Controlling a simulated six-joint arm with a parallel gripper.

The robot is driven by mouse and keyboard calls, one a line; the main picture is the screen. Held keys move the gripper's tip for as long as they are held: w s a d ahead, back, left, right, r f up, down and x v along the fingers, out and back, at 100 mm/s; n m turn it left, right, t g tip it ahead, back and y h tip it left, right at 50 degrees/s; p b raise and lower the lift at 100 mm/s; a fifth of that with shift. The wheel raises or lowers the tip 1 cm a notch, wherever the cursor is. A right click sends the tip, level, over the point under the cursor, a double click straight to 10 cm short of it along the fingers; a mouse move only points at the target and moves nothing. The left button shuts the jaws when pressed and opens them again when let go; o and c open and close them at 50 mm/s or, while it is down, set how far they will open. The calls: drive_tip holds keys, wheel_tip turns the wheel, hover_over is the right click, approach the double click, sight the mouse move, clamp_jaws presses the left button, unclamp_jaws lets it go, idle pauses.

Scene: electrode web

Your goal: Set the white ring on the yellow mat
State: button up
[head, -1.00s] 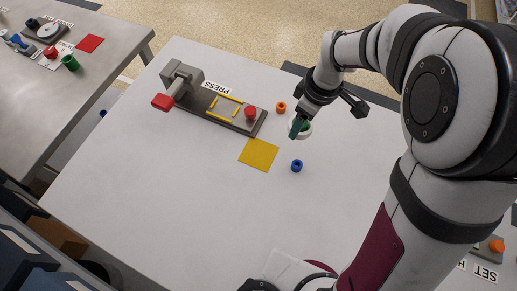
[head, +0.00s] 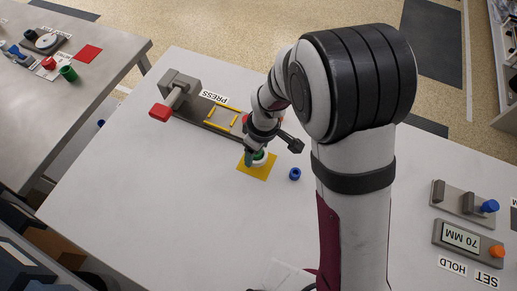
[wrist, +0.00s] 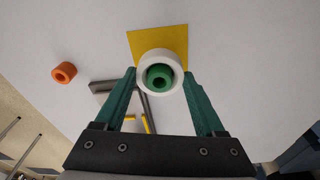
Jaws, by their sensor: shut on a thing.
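The white ring (wrist: 143,73) is between the two teal fingers of my gripper (wrist: 160,74), which are shut on it. A green ring-shaped piece (wrist: 160,77) shows inside its opening; I cannot tell whether it is fixed there. The yellow mat (wrist: 143,43) lies on the pale table just beyond and partly behind the ring. In the head view my gripper (head: 256,160) is over the mat (head: 259,174), with the white ring (head: 263,162) partly hidden by the gripper. I cannot tell whether the ring touches the mat.
A blue ring (head: 295,174) lies just right of the mat. The press (head: 178,93), with its red handle and yellow-marked base, stands behind and left. An orange ring (wrist: 64,72) is left in the wrist view. The table front is clear. Hold and set devices (head: 470,240) are at right.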

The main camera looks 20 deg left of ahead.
drive_tip(key=shift+f, duration=1.45)
drive_tip(key=shift+f, duration=0.15)
drive_tip(key=o, duration=1.5)
